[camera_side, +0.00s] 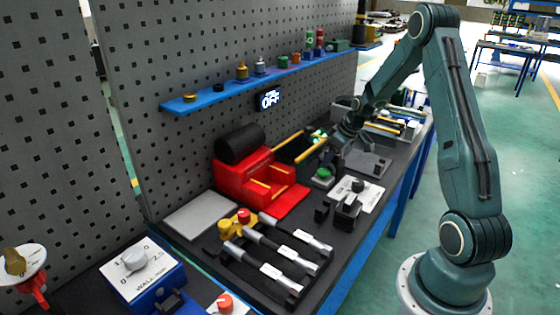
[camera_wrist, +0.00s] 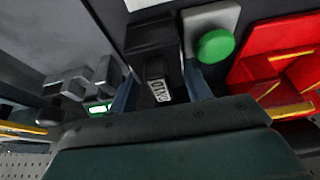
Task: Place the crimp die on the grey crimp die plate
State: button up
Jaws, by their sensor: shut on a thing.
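My gripper (camera_side: 338,148) is low over the bench, behind the green button and right of the red fixture. In the wrist view its two bluish fingers (camera_wrist: 159,80) stand on either side of a dark block with a white printed label, which I take for the crimp die (camera_wrist: 152,70), and they are shut on it. The die is hard to make out in the side view. A flat, bare light grey plate (camera_side: 200,215) lies at the left of the bench, left of the red fixture. It looks like the grey crimp die plate, but I see no label on it.
The red fixture (camera_side: 258,180) with a black roll stands between gripper and plate. The green button (camera_side: 323,173) also shows in the wrist view (camera_wrist: 215,46). Black blocks on a white plate (camera_side: 368,188), several crimping tools (camera_side: 270,250) and a blue shelf (camera_side: 225,93) surround the area.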

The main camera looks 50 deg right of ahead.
notch_tip(320, 180, up, 20)
dwell(0.7)
dwell(0.5)
jog(key=w+a+f, duration=0.3)
jog(key=a, duration=0.5)
jog(key=w+a+f, duration=0.2)
jog(key=a+f, duration=0.1)
jog(key=a, duration=0.5)
jog(key=s+a+f, duration=0.1)
jog(key=a+f, duration=0.2)
jog(key=a, duration=0.4)
jog(key=s+a+f, duration=0.1)
jog(key=a+f, duration=0.2)
jog(key=a, duration=0.4)
jog(key=shift+s+a, duration=0.25)
jog(key=shift+f, duration=0.1)
jog(key=d, duration=0.7)
